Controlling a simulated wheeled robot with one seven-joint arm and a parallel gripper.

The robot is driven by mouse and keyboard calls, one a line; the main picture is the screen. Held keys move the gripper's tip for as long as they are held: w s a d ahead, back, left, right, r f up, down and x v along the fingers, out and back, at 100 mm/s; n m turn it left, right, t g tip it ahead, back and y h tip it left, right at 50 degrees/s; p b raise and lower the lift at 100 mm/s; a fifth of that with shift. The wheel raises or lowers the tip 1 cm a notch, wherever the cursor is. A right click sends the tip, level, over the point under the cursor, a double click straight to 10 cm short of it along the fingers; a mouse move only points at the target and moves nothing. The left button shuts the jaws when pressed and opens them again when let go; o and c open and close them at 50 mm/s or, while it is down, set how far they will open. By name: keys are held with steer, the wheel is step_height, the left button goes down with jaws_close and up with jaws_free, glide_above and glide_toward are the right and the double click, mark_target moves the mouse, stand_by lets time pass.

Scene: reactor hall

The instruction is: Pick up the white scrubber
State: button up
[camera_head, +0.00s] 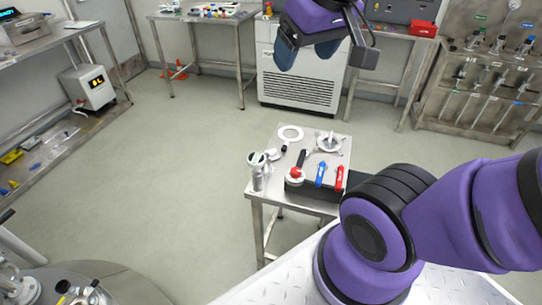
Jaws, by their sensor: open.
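No item can be told for certain as the white scrubber at this size. White items on the small steel table (256,191) are a flat white ring (290,129) at the back and a round white-and-red piece (295,176) beside a black handle (301,158) at the front. A pale spoked fitting (330,143) lies at the back right. My gripper (307,54) is partly in view at the top, its dark fingers apart, with nothing seen between them. It is in the air, apart from the table items.
A silver canister (257,175) stands at the small table's left edge. A dark block with blue (320,174) and red (339,179) handles sits at its front right. A steel vessel (90,285) is at lower left. Open floor (190,180) lies left of the table.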

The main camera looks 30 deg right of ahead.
steer(key=w+d+f+g, duration=0.1)
steer(key=w+d+f, duration=0.1)
steer(key=w, duration=0.4)
steer(key=w+d+f, duration=0.1)
steer(key=w+f, duration=0.1)
steer(key=w, duration=0.5)
steer(key=m+g, duration=0.1)
steer(key=g, duration=0.3)
glide_above(271, 151)
step_height(271, 151, down, 38)
steer(key=shift+w+f, duration=0.1)
steer(key=shift+f, duration=5.8)
steer(key=c, duration=0.8)
steer(key=shift+o, duration=0.2)
steer(key=shift+r, duration=0.1)
step_height(271, 151, up, 10)
steer(key=shift+f, duration=0.1)
